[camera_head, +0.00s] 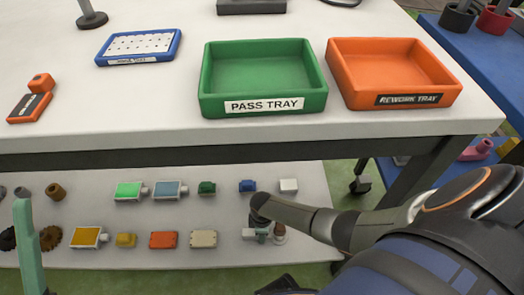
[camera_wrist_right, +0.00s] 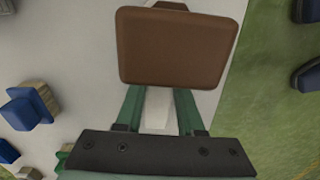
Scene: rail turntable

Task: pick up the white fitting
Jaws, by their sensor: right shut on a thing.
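The white fitting (camera_head: 288,185) is a small pale block in the back row of the lower shelf, right of the blue fitting (camera_head: 247,185). My right gripper (camera_head: 262,233) is over the front row, nearer me than the white fitting and apart from it. In the wrist view, its green fingers (camera_wrist_right: 160,108) run up to a brown block (camera_wrist_right: 178,46), which hides the fingertips. They appear shut on this block. A pale patch shows between the fingers; I cannot tell what it is. A green finger of my left gripper (camera_head: 30,245) shows at the far left; its opening is not visible.
Above the shelf, the white tabletop (camera_head: 130,100) holds a green pass tray (camera_head: 262,104) and an orange rework tray (camera_head: 405,100). The lower shelf (camera_head: 100,188) carries several coloured parts, including a cream box (camera_head: 203,238) and an orange box (camera_head: 163,240).

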